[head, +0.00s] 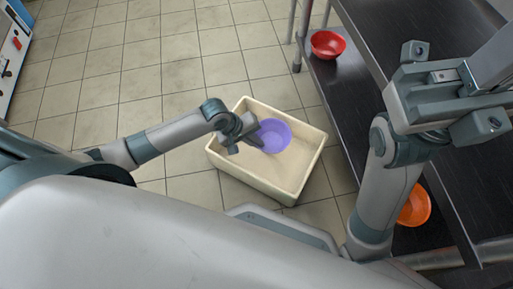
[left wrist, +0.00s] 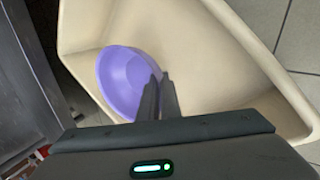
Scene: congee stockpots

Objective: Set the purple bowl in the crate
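The purple bowl (head: 273,136) is within the outline of the cream crate (head: 235,172) in the head view, towards its far side. My left gripper (head: 254,138) reaches in over the crate from the left and is at the bowl's rim. In the left wrist view, its two fingers (left wrist: 160,96) are close together at the edge of the bowl (left wrist: 127,80), with the crate wall (left wrist: 262,52) around. The bowl looks tilted there. Whether it touches the crate floor is hard to tell. My right gripper (head: 450,92) is empty, with its fingers wide apart, over the dark table.
The crate stands on the tiled floor (head: 165,75). A dark table (head: 400,28) with a lower shelf is at the right. A red bowl (head: 327,44) and an orange bowl (head: 415,206) are on the shelf. Open floor lies to the left.

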